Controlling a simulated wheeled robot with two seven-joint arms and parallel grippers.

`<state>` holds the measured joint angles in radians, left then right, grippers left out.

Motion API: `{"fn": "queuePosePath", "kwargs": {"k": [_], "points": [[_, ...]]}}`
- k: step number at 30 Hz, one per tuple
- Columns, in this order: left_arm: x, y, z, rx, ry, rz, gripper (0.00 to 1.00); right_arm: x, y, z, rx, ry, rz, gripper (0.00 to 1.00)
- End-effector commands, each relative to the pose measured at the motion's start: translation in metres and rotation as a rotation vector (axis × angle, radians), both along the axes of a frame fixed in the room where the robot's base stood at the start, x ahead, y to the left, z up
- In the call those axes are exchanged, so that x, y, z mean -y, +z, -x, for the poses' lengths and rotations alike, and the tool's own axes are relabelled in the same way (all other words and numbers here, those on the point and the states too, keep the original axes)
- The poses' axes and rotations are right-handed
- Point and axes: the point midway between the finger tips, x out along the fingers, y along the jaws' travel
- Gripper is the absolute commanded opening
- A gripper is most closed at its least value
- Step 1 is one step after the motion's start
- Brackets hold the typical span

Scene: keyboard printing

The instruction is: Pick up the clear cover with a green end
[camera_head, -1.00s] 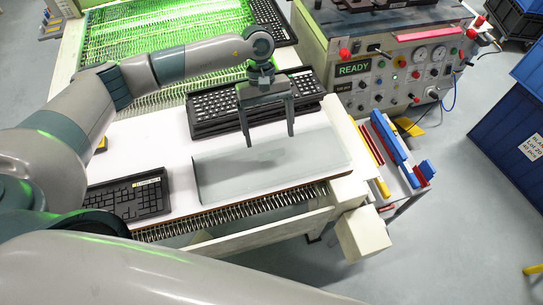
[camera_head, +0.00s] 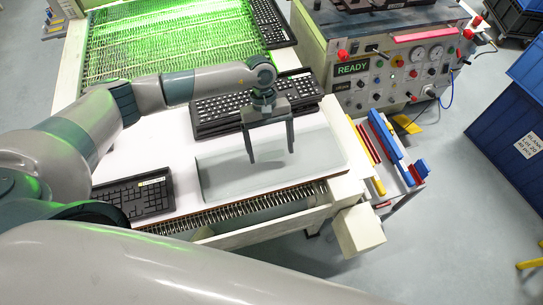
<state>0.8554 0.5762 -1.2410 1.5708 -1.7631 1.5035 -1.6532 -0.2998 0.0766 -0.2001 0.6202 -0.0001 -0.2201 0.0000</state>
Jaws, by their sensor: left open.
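A clear, greyish flat cover (camera_head: 225,177) lies on the white table top (camera_head: 150,150) near its front edge. I cannot make out a green end on it. My left gripper (camera_head: 271,156) points down over the cover's back middle part, with its two fingers spread apart and nothing between them. Its tips look close to the cover's surface; whether they touch it I cannot tell. My right gripper is not in view.
Stacked black keyboards (camera_head: 215,112) lie just behind the cover, and one black keyboard (camera_head: 135,196) lies to its left. A green-lit wire rack (camera_head: 165,45) is at the back. A control panel (camera_head: 390,75) stands at the right.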

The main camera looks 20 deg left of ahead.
Motion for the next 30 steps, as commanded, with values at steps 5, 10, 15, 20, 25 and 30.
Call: {"fn": "queuePosePath", "kwargs": {"k": [5, 10, 15, 20, 25, 30], "points": [[0.000, 0.000, 0.000, 0.000, 0.000, 0.000, 0.84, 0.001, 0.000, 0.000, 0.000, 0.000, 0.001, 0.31], [0.000, 0.000, 0.000, 0.000, 0.000, 0.000, 0.58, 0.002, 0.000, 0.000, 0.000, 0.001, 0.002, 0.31], [0.000, 0.001, 0.000, 0.000, 0.000, 0.000, 0.35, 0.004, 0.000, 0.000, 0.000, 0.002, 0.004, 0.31], [0.000, 0.001, 0.000, 0.000, 0.000, 0.000, 0.35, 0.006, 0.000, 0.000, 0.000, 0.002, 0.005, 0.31], [0.000, 0.003, -0.001, 0.002, -0.001, 0.001, 0.35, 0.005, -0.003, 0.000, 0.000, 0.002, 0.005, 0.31], [0.000, 0.013, -0.001, 0.002, 0.000, 0.001, 0.35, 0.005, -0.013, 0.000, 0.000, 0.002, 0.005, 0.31]]}}
